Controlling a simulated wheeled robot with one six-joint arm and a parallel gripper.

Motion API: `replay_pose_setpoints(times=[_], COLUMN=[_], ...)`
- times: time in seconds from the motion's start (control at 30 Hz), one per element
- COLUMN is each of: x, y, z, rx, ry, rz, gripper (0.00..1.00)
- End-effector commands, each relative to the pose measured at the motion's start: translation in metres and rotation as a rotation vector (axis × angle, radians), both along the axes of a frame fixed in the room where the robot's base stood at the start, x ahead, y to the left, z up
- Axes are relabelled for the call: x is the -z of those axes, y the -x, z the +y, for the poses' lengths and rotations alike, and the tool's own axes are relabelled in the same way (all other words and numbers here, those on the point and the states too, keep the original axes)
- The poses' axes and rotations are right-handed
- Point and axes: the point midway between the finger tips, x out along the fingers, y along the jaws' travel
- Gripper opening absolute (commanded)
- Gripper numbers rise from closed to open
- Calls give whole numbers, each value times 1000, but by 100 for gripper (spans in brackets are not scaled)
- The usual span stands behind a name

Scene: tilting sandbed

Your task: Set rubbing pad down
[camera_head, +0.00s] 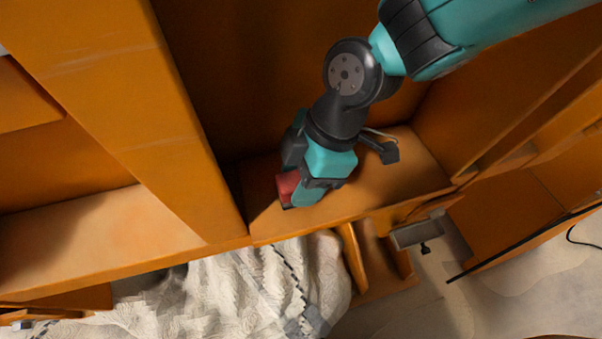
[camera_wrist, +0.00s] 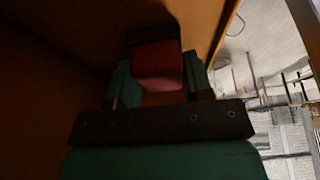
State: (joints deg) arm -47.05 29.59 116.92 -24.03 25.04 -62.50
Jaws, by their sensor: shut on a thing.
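A red block with a dark part, apparently the rubbing pad (camera_head: 287,187), is at the end of my gripper (camera_head: 298,200). My gripper is low inside an orange wooden compartment, just over its floor board (camera_head: 400,180). In the wrist view the red pad (camera_wrist: 157,66) sits between the two teal fingers of my gripper (camera_wrist: 160,85), which is shut on it. A dark part shows along the pad's upper edge there. I cannot tell whether the pad touches the board, since my gripper hides its underside.
An orange upright (camera_head: 150,110) stands close on the left of my gripper. A pale crumpled cloth (camera_head: 260,285) lies below the board's front edge. An open orange drawer-like part (camera_head: 375,260) is in front. The board is bare to the right of my gripper.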

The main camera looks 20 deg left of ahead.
Motion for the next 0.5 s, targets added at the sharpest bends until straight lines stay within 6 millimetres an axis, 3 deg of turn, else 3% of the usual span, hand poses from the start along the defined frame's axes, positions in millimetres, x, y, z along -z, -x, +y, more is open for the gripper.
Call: replay_pose_setpoints(times=[0.17, 0.2, 0.3, 0.5], x=[4, 4, 3, 3], y=[0, 0, 0, 0], z=[0, 0, 0, 0], rx=[0, 0, 0, 0], ry=[0, 0, 0, 0], rz=[1, 1, 1, 1], gripper=[24, 49, 72, 72])
